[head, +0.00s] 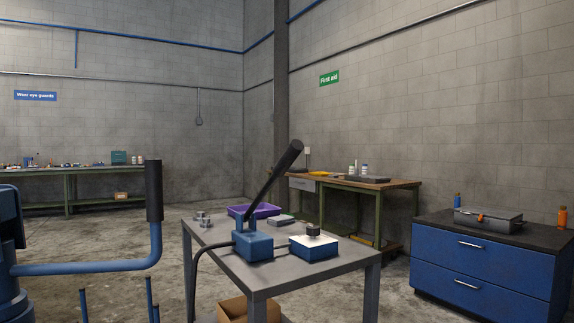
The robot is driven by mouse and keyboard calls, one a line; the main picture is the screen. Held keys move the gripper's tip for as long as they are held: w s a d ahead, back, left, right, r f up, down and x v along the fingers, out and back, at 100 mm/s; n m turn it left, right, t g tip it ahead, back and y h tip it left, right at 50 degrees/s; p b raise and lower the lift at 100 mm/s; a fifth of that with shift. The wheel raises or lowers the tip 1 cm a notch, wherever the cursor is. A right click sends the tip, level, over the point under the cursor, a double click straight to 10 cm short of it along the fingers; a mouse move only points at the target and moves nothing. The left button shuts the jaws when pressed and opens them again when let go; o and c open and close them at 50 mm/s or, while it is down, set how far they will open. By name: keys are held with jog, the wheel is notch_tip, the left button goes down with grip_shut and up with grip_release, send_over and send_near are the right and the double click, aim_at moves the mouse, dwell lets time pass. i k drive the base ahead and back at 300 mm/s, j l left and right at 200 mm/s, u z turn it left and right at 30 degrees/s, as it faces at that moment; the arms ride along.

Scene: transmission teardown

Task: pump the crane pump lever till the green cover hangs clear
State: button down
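A blue pump block (253,245) stands on the grey table. Its lever (275,182) slants up to the right and ends in a thick black grip. A dark hose (197,270) runs from the block down over the table's left edge. No green cover shows in this view, and no hanging load is visible. My gripper is not in view, so nothing is seen touching the lever.
The grey table (285,283) also bears a purple bin (255,210), small grey parts and a white-topped blue box (313,250). A blue frame with a black-gripped bar (154,190) stands close at left. A blue cabinet (480,270) is at right.

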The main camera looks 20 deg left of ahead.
aim_at(296, 146)
jog(key=i+j+u, duration=0.1)
jog(key=i, duration=0.3)
jog(key=j+u, duration=0.1)
jog(key=u, duration=1.35)
